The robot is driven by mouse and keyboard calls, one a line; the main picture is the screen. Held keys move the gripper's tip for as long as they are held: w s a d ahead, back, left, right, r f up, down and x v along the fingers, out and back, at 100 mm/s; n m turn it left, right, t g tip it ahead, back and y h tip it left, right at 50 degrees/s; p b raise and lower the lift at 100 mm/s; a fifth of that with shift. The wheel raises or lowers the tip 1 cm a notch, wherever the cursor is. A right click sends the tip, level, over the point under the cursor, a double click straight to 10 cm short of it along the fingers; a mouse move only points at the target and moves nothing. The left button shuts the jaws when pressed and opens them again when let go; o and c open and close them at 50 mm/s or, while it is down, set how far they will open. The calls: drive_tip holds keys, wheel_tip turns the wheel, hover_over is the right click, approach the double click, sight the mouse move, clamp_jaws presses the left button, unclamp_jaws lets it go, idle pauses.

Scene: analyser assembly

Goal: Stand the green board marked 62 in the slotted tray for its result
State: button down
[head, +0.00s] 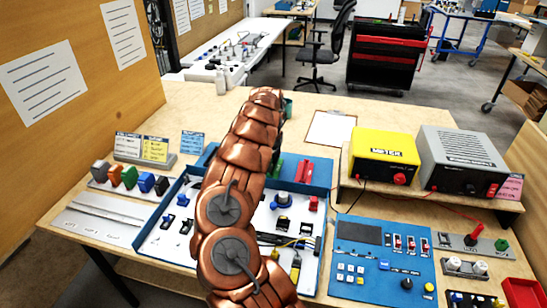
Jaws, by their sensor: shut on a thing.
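My copper arm reaches up through the middle of the head view and bends over at its far end, hiding most of what lies behind it. Only a dark sliver of my gripper (278,148) shows at the arm's right edge; its fingertips are hidden. My gripper is shut on a green piece, seemingly the green board (276,168), of which a small part shows below the sliver. Its marking cannot be read.
A yellow meter (385,155) and a grey unit (462,160) stand on a shelf at right. A blue control panel (380,262) lies in front of them. Coloured blocks (130,178) stand in a rack at left. A clipboard (330,128) lies at the back, with bare table around it.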

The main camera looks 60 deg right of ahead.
drive_tip(key=shift+f, duration=0.1)
drive_tip(key=c, duration=1)
unclamp_jaws()
drive_tip(key=o, duration=0.3)
drive_tip(key=shift+r+p, duration=0.35)
drive_tip(key=shift+r, duration=3.15)
